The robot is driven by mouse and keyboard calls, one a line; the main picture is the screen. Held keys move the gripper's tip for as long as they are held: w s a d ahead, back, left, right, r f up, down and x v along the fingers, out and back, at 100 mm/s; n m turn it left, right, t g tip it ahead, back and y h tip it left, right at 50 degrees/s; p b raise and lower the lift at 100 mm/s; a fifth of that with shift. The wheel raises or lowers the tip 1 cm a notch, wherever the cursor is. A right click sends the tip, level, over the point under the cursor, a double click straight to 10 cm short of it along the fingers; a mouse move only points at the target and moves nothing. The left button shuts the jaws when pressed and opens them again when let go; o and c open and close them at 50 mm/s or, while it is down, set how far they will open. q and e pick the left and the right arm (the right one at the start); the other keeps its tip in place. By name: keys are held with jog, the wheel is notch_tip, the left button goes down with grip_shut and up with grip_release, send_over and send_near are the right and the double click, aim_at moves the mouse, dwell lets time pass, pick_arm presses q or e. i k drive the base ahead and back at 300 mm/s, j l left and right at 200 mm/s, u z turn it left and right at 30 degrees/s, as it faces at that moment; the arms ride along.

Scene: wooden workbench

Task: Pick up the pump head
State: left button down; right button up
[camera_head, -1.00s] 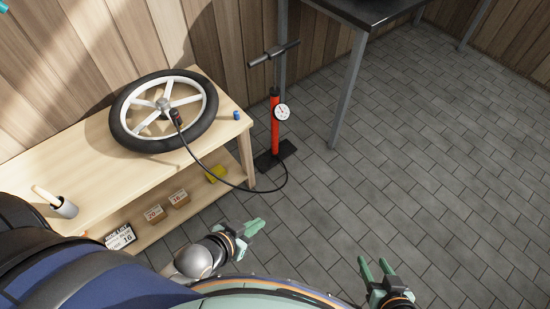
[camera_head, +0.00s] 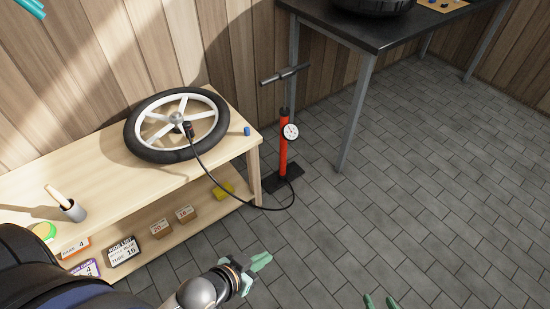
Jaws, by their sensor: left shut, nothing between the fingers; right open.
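The pump head (camera_head: 188,127) is a small dark piece at the end of the black hose (camera_head: 226,186), at the wheel's hub. I cannot tell whether it is fixed to the valve. The wheel (camera_head: 136,146) has a black tire and white spokes and lies flat on the wooden bench. The red floor pump (camera_head: 283,150), with gauge and T-handle, stands upright on the floor right of the bench. My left gripper (camera_head: 262,261) is shut and empty, over the floor in front of the bench. My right gripper (camera_head: 380,301) is open at the bottom edge, mostly cut off, far from the pump head.
A dark table (camera_head: 385,35) stands behind right. The tiled floor (camera_head: 430,180) at right is clear.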

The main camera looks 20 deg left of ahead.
aim_at(187, 125)
jog(key=u, duration=1.4)
